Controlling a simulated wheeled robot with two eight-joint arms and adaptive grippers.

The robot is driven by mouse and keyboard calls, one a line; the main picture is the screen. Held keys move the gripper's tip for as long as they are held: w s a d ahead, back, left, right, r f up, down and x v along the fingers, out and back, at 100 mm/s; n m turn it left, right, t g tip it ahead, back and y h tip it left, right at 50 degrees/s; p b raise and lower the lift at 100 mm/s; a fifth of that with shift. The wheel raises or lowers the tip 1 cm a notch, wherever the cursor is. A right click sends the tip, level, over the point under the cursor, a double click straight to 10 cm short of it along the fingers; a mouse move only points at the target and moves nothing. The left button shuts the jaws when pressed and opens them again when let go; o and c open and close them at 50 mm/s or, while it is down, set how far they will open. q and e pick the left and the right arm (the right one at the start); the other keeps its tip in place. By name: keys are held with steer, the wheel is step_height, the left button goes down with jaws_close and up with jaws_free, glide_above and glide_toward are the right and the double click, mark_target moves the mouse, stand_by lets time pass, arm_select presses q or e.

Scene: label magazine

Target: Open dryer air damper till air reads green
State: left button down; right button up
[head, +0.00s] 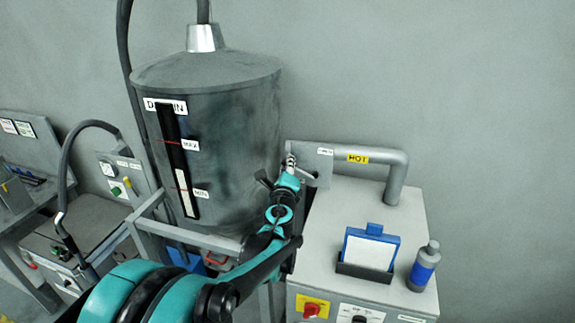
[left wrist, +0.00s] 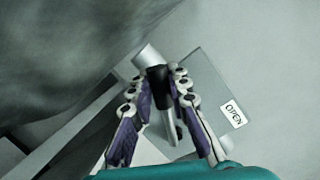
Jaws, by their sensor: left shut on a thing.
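The damper plate (head: 322,167) sits on the grey pipe beside the hopper, with a small white label. In the left wrist view the plate (left wrist: 207,75) carries a label reading OPEN (left wrist: 234,113). The damper lever (left wrist: 158,90), a metal rod with a black part, stands between the fingers. My left gripper (head: 290,163) is shut on this lever in front of the plate; it also shows in the left wrist view (left wrist: 160,100). The lever is mostly hidden by the gripper in the head view. I cannot make out an air reading. My right gripper is not in view.
The hopper (head: 225,130) stands close left of my gripper. A pipe (head: 395,172) marked HOT enters the dryer cabinet (head: 335,215). On the cabinet are a blue holder with a white card (head: 370,250) and a bottle (head: 424,267). A red knob (head: 311,309) is on its front.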

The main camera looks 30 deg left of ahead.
mark_target(295, 151)
arm_select(q)
steer(key=shift+w+d+r+m+t+b, duration=0.15)
steer(key=shift+d+r+m, duration=0.2)
steer(key=shift+m, duration=0.3)
steer(key=shift+d+r+m+t+b, duration=0.15)
steer(key=shift+d+r+m, duration=0.15)
steer(key=shift+r+m, duration=0.3)
steer(key=shift+w+d+r+m+t+b, duration=0.15)
steer(key=shift+d+r+m, duration=0.15)
steer(key=shift+m, duration=0.45)
steer(key=c, duration=1.4)
jaws_free()
steer(key=shift+s, duration=0.1)
steer(key=v, duration=1.2)
steer(key=shift+d, duration=0.1)
